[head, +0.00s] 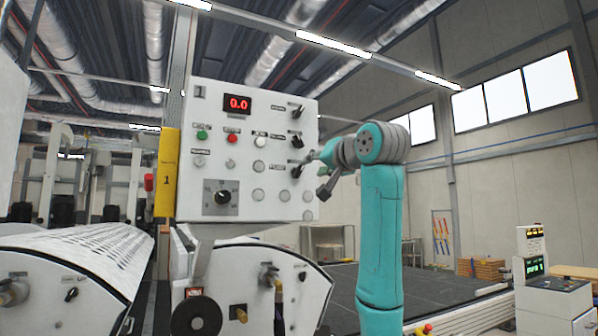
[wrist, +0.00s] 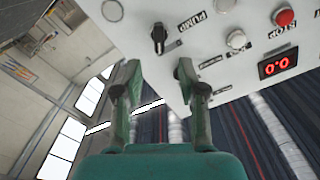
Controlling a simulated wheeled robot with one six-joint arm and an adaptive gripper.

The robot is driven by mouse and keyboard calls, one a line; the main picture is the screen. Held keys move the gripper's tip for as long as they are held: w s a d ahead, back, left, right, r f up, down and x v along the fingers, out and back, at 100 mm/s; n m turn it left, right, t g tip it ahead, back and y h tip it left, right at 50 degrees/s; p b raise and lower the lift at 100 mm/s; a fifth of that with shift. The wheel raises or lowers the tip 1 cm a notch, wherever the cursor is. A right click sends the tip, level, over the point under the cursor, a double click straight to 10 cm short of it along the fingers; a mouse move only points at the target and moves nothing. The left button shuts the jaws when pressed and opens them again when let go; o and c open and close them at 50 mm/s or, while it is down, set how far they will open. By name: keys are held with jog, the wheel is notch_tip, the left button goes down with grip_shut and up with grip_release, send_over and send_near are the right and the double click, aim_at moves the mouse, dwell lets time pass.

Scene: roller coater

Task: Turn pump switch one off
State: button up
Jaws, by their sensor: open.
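A black rotary switch (wrist: 158,38) with a label reading PUMP beside it is on the white control panel in the wrist view. Its number is not readable there. It appears to be the lowest of the three black switches (head: 297,171) on the panel's right side in the head view. My gripper (head: 314,171) is at the panel's right edge, close to this switch. In the wrist view my gripper (wrist: 158,72) has its fingers spread, with nothing between them, and the switch shows just beyond the gap. The right finger hides part of the panel.
The control panel (head: 183,100) also carries a red 0.0 display (head: 237,103), several buttons and a large dial (head: 223,197). A yellow plate (head: 164,172) stands at its left edge. White roller machine housings (head: 75,260) are below left.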

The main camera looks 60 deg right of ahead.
aim_at(301, 171)
jog(key=x, duration=0.8)
jog(key=shift+w+d, duration=0.1)
jog(key=shift+d, duration=0.05)
jog(key=shift+c, duration=0.3)
grip_shut()
